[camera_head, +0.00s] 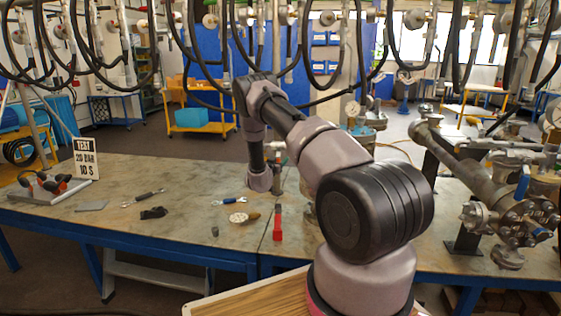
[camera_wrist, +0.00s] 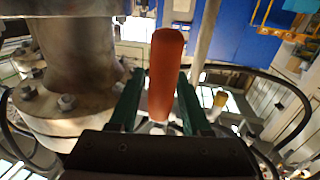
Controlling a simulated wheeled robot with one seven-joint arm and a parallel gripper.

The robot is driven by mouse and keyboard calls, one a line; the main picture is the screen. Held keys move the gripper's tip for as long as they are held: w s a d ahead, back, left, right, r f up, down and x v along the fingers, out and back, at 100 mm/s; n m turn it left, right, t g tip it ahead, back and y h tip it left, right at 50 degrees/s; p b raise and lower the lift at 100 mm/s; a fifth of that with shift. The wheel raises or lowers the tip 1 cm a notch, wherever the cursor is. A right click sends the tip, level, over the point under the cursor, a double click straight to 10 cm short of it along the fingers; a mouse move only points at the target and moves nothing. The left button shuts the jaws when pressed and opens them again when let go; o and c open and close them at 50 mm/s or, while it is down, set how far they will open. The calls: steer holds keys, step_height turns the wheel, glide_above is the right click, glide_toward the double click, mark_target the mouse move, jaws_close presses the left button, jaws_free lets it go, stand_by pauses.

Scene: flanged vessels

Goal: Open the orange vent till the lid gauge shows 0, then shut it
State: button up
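The orange vent handle (camera_wrist: 165,75) stands upright in the wrist view, in front of a blurred background. My gripper (camera_wrist: 162,85) has its two dark green fingers either side of it. A gap shows between the left finger and the handle; the right finger looks very close to it, and contact cannot be told. A grey flanged vessel part (camera_wrist: 75,60) with bolts is just left of the fingers. In the head view a round white gauge (camera_head: 353,108) shows behind my arm, too small to read. My arm hides much of the vessel below it; my fingers are not clear there.
A bolted pipe assembly (camera_head: 510,210) fills the bench's right side. Black hoses (camera_head: 85,45) hang overhead.

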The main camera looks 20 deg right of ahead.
jaws_close()
stand_by(1.2)
